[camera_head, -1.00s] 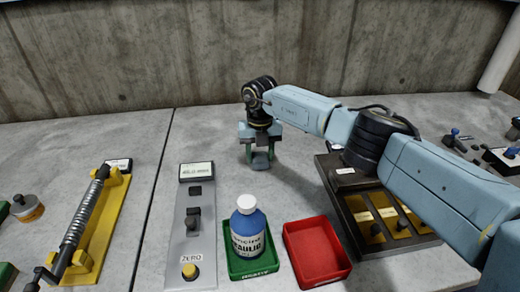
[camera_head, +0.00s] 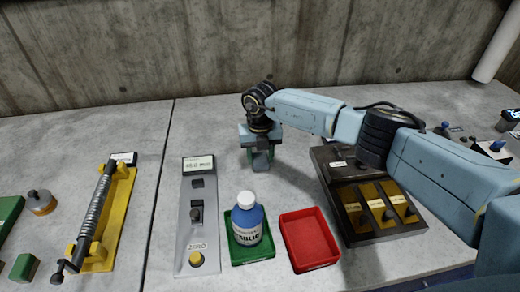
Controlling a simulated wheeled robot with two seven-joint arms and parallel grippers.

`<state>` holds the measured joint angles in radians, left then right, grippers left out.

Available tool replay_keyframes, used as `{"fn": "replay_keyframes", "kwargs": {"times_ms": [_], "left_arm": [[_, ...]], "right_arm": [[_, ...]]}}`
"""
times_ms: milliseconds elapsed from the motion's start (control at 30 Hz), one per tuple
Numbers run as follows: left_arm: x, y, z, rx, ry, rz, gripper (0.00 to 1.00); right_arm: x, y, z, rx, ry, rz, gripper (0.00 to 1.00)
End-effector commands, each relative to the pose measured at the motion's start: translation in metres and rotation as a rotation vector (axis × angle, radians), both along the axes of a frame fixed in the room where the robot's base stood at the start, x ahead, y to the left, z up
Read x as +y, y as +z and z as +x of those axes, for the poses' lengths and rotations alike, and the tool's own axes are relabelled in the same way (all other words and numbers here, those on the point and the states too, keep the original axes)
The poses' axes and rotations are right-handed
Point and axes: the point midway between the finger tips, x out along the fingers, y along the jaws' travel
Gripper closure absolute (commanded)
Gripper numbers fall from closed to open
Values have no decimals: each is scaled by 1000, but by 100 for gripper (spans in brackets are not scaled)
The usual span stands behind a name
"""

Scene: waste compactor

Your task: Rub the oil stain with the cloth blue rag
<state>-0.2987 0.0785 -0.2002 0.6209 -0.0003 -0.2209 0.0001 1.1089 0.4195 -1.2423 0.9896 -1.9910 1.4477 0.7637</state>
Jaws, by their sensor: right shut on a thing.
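My right gripper (camera_head: 262,160) points down at the concrete tabletop at the back, near the wall, behind the red and green trays. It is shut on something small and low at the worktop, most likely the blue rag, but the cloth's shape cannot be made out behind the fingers. No oil stain shows clearly; the surface under and just behind the gripper is hidden. My left gripper is not in view.
A blue bottle (camera_head: 247,222) with a white cap stands in a green tray (camera_head: 240,261). Beside it are an empty red tray (camera_head: 310,240), a black box (camera_head: 347,205) with yellow panels, a grey control panel (camera_head: 185,230) and a yellow spring device (camera_head: 122,205). Bare concrete lies left of my gripper.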

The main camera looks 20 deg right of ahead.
Motion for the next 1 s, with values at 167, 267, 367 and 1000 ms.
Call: {"fn": "replay_keyframes", "kwargs": {"times_ms": [167,267,367,1000], "left_arm": [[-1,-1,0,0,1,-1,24],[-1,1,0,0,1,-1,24],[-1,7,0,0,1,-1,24],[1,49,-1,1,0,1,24]], "right_arm": [[0,0,1,-2,0,1,74],[0,2,1,-2,0,1,74],[0,10,1,-3,0,0,74],[0,63,1,-4,0,1,74]]}}
